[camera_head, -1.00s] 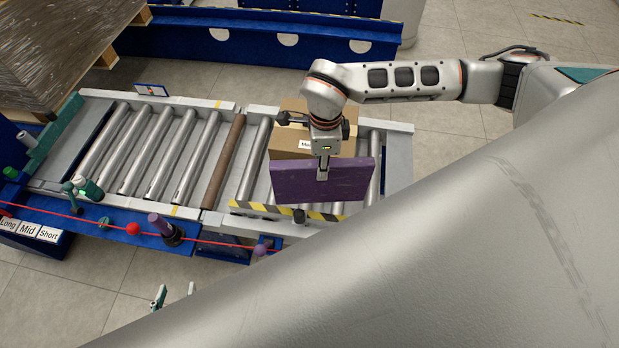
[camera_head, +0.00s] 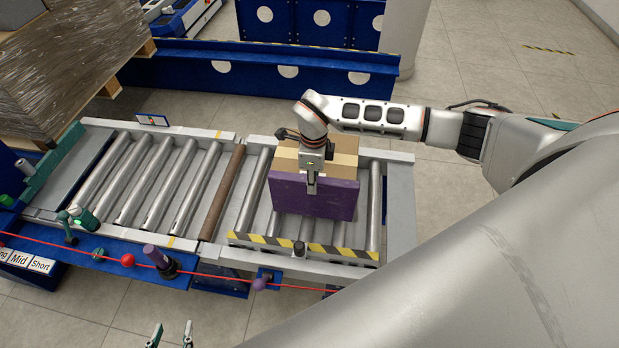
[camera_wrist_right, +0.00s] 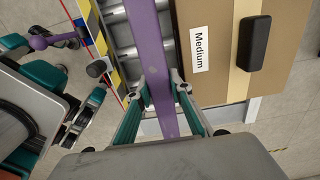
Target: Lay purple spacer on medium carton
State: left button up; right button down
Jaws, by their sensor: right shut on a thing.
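The purple spacer (camera_head: 335,200) is a flat slab held on edge at the near side of the medium carton (camera_head: 345,146). My right gripper (camera_head: 311,187) is shut on its upper edge. In the right wrist view, the spacer (camera_wrist_right: 150,40) runs between the fingers (camera_wrist_right: 164,92), alongside the carton (camera_wrist_right: 220,85) with its "Medium" label. Whether they touch is unclear. The brown carton sits on the rollers, partly hidden by the spacer and gripper; its visible top is not covered by the spacer. My left gripper (camera_head: 172,334) is open at the bottom edge, with only its fingertips showing.
The roller conveyor (camera_head: 404,200) has a yellow-black striped front edge (camera_head: 275,243). Rollers left of the carton are clear. A red cord with a red ball (camera_head: 127,260) runs along the front. A wrapped pallet load (camera_head: 75,70) stands at back left.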

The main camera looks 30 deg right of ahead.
jog(key=w, duration=0.1)
jog(key=w+f, duration=0.2)
jog(key=shift+w+d+b, duration=0.15)
jog(key=shift+d+b, duration=0.15)
jog(key=shift+b, duration=0.1)
jog(key=shift+f, duration=0.15)
jog(key=c, duration=1.8)
grip_release()
jog(key=shift+f, duration=0.1)
